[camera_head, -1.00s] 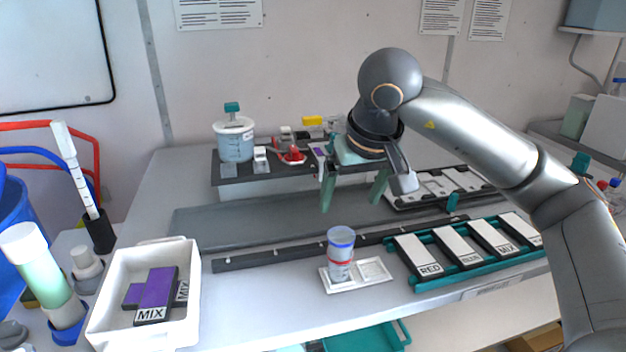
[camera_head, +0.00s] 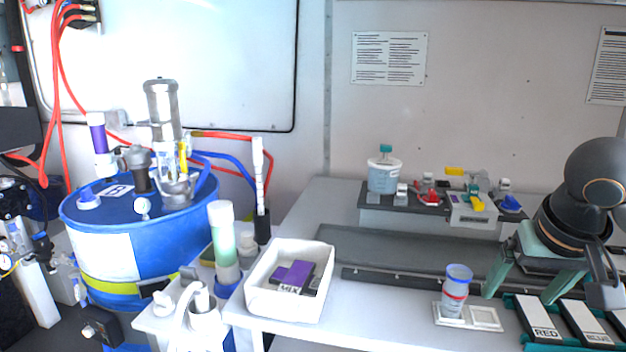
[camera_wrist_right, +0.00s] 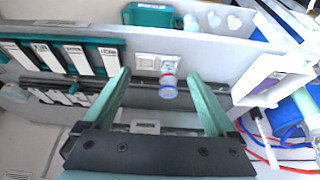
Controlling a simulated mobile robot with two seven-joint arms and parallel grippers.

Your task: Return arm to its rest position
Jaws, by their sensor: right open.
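My right gripper (camera_head: 527,282) is open and empty above the bench, to the right of the clear cup in the head view. Its dark wrist hangs from the right edge; most of the arm is out of frame. In the right wrist view, its two green fingers (camera_wrist_right: 158,82) are spread wide with nothing held. The clear cup with blue rim and red band (camera_head: 456,288) stands upright on a small white tray (camera_head: 486,318). In the wrist view the cup (camera_wrist_right: 168,82) shows between the fingers, apart from them. My left gripper is not in view.
A label rack (camera_head: 541,331) lies below the right gripper. A raised shelf (camera_head: 378,200) holds a lidded jar (camera_head: 384,174) and small fittings. A white bin (camera_head: 257,297) holds MIX cartridges. A large blue drum (camera_head: 136,222) with hoses stands at left.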

